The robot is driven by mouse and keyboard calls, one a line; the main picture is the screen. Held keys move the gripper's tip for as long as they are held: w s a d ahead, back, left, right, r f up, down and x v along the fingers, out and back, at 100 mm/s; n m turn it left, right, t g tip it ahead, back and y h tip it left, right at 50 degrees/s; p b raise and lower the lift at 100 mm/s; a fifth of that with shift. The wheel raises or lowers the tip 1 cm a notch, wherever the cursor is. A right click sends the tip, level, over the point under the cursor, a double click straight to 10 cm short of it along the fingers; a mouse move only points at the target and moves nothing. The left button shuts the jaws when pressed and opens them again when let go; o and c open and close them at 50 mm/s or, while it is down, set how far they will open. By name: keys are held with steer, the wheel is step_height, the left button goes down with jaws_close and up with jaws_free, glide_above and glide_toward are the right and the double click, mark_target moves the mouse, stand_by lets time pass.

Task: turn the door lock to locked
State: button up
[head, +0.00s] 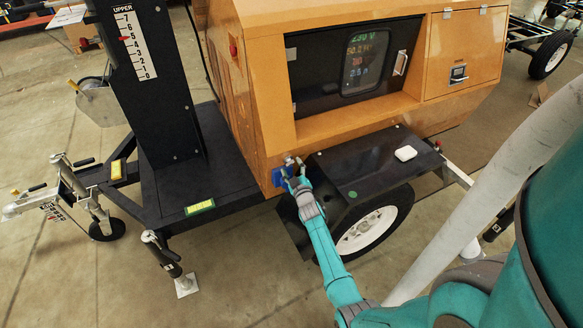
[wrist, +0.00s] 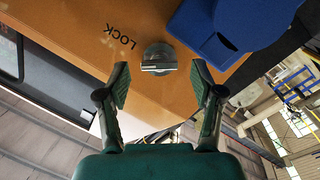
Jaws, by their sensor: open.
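The door lock (wrist: 160,58) is a small round grey knob with a raised bar on the orange housing. The bar lies roughly across the wrist view. The dark word LOCK (wrist: 120,37) is printed beside it, tilted in this view. My gripper (wrist: 160,67) is open, with one finger on each side of the knob and a visible gap to each. Whether a fingertip touches the housing I cannot tell. In the head view my gripper (head: 293,170) is at the lower front corner of the orange housing (head: 240,100) and hides the knob.
A blue block-like part (wrist: 230,25) sits close beside the knob, near one finger. The black fender (head: 375,165) carries a white object (head: 405,153) and sits over the wheel (head: 368,230). A black display panel (head: 330,75) is above. Open floor lies in front.

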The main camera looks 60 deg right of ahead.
steer(key=shift+w+d, duration=0.25)
steer(key=shift+w, duration=0.05)
steer(key=c, duration=1.1)
steer(key=shift+c, duration=0.2)
steer(key=shift+s+d+m+t+y, duration=0.1)
steer(key=shift+m+t+y, duration=0.2)
steer(key=shift+m+y, duration=0.65)
steer(key=shift+s+d+m+t+y, duration=0.1)
steer(key=shift+m+t+y, duration=0.25)
steer(key=shift+m, duration=1.1)
steer(key=shift+w+m, duration=0.1)
steer(key=shift+m, duration=0.2)
steer(key=shift+r, duration=0.1)
